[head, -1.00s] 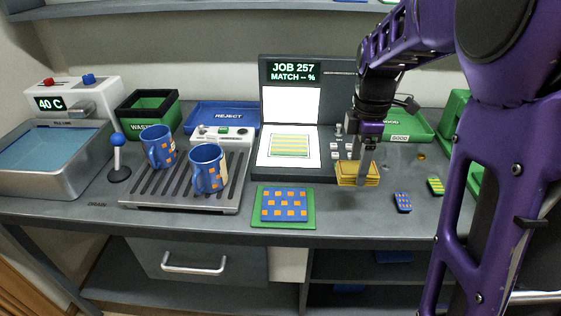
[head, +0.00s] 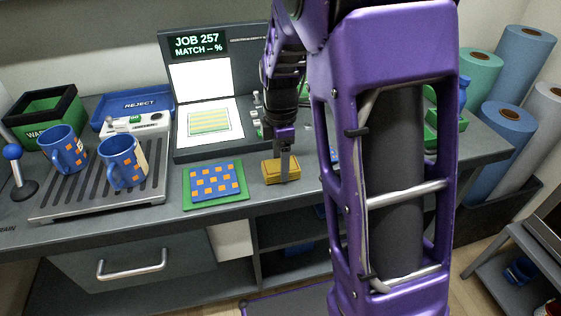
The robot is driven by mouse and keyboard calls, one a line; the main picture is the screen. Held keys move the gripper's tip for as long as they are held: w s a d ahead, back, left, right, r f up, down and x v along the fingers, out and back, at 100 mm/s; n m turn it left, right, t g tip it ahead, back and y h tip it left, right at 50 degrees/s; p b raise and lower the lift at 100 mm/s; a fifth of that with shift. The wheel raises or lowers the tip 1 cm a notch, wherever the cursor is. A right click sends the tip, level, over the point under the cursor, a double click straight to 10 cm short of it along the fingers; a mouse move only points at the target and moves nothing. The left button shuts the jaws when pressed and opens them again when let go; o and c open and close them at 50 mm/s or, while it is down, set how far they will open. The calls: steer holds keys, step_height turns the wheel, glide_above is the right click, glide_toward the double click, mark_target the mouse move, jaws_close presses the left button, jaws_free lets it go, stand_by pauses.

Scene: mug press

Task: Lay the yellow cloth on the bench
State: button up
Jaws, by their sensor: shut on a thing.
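The yellow cloth (head: 271,172) is a small folded pad. It is at the bench top (head: 240,217), just right of the green board with the blue and orange pattern. My gripper (head: 285,176) points down and is shut on the cloth. The cloth is at or very near the bench surface; I cannot tell if it touches. My purple arm hides the bench to the right of it.
The patterned board (head: 186,189) lies close left of the cloth. The job screen unit (head: 168,98) stands behind. Two blue mugs (head: 62,150) (head: 123,162) stand on the slatted drain tray (head: 60,208). Rolls (head: 501,130) stand at the far right.

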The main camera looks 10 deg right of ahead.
steer(key=shift+f, duration=0.15)
steer(key=o, duration=1.1)
steer(key=shift+o, duration=0.2)
step_height(320, 180, up, 12)
steer(key=p, duration=0.2)
steer(key=shift+r, duration=0.25)
